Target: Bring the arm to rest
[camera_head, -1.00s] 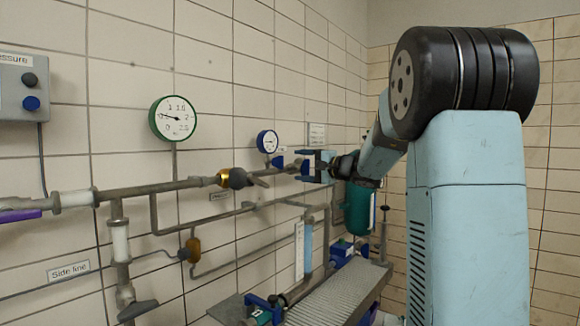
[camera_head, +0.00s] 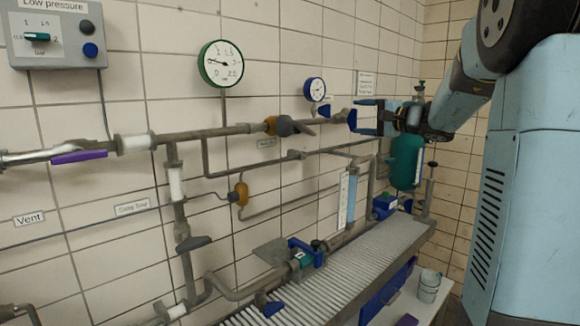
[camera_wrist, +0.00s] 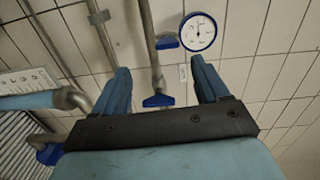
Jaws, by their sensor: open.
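My gripper (camera_head: 368,117) is at the end of my arm, at the right of the head view, in front of the pipework on the tiled wall. In the wrist view my gripper (camera_wrist: 160,84) shows two blue fingers spread wide with nothing between them. A blue valve handle (camera_wrist: 158,100) appears beyond the gap, near the palm edge, on a grey pipe. In the head view a blue handle (camera_head: 352,119) is close to the fingertips. I cannot tell whether they touch.
A small blue-rimmed gauge (camera_head: 315,89) and a green-rimmed gauge (camera_head: 221,63) are on the wall. A teal tank (camera_head: 406,160) stands below my gripper. A ribbed grey surface (camera_head: 345,265) runs along the wall, with a blue valve (camera_head: 305,253) over it. A metal cup (camera_head: 429,286) stands at the right.

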